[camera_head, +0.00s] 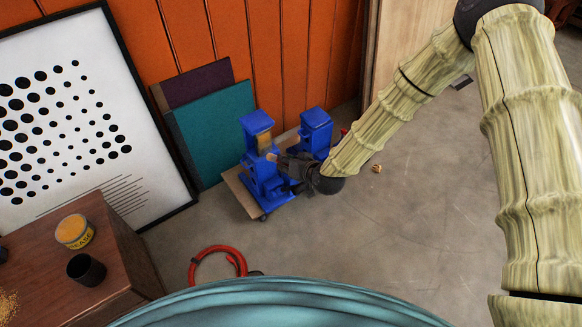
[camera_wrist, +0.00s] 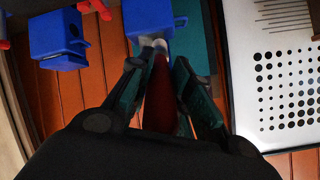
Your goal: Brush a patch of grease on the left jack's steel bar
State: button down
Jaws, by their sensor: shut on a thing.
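The left jack (camera_head: 256,124) is blue and stands upright on a low board. An amber-brown surface (camera_head: 264,142) shows in its frame, where the bar would be; I cannot tell grease from bare steel there. My gripper (camera_head: 287,165) is at the left jack's right front side. In the wrist view my gripper (camera_wrist: 160,88) is shut on a brush with a red handle (camera_wrist: 160,100) and a pale metal collar (camera_wrist: 159,46). The brush points at the left jack (camera_wrist: 148,16); its bristles are hidden or too small to tell, so contact is unclear.
A second blue jack (camera_head: 315,128) stands close on the right; it also shows in the wrist view (camera_wrist: 57,38). A grease tin (camera_head: 75,232) and a dark cup (camera_head: 86,270) stand on a wooden cabinet (camera_head: 125,250). A red hose (camera_head: 215,250) lies on the floor. Floor on the right is mostly clear.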

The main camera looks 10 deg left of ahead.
jog(key=shift+w+a, duration=1.9)
jog(key=shift+a, duration=0.05)
dwell(0.3)
dwell(1.8)
jog(key=shift+s+d+p, duration=1)
jog(key=shift+s+d, duration=1.1)
jog(key=shift+d, duration=0.05)
